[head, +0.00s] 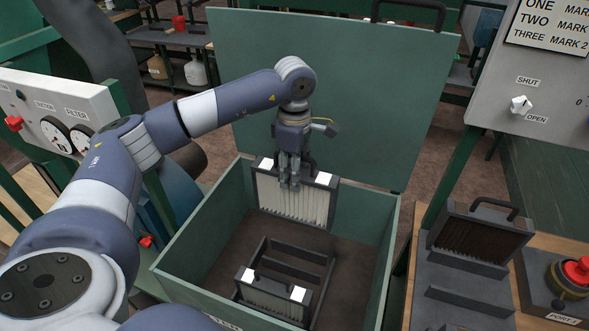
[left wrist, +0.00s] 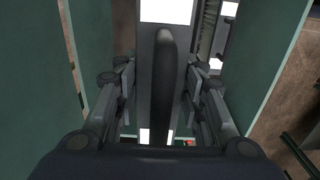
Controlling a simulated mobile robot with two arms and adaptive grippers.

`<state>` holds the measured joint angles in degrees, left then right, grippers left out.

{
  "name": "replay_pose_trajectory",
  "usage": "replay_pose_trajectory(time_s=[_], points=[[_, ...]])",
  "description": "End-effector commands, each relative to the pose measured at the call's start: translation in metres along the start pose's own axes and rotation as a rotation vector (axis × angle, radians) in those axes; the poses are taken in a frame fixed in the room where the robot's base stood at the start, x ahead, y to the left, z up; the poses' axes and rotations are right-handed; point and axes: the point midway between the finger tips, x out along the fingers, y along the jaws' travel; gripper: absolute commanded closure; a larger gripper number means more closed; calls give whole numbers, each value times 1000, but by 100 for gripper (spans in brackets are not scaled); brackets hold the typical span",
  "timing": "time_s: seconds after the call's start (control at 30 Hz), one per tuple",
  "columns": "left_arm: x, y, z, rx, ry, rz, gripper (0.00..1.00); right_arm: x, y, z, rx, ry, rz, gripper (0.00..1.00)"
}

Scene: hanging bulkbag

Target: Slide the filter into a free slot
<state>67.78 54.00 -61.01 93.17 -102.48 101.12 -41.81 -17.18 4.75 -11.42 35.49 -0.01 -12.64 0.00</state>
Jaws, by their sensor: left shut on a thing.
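My left gripper (head: 289,180) is shut on the handle of a pale pleated filter (head: 300,205) with a dark frame and white corner labels. It holds this filter upright inside the open green box, near the back wall, above and behind a dark slotted rack (head: 318,257). A second pale filter (head: 270,298) sits in the front of the rack; the rack behind it looks empty. In the left wrist view the dark handle (left wrist: 164,75) runs between the fingers of my left gripper (left wrist: 163,95). My right gripper is out of view.
The green box (head: 205,235) has raised walls around the rack, and its lid (head: 330,90) stands open behind. At right, a brown, dirty-looking filter (head: 478,238) stands in a grey holder on a wooden bench, near a red button (head: 577,270). Control panels flank both sides.

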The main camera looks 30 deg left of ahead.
Motion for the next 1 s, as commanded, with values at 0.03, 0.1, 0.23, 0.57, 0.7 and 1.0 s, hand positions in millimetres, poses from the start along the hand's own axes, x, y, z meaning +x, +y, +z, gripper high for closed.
replay_pose_trajectory(time_s=[0.03, 0.1, 0.23, 0.57, 0.7, 1.0], points=[[9, 0, 0, 0, -1, 1, 100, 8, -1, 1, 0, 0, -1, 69], [15, 0, 0, 0, -1, 1, 100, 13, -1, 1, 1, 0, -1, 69], [28, 0, 0, 0, -1, 1, 100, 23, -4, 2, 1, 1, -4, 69], [61, 0, 0, 0, -1, 0, 100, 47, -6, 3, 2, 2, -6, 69], [74, 0, 0, 0, -1, 1, 100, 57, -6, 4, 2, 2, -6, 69], [104, 0, 0, 0, 0, 1, 100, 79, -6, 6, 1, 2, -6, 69]])
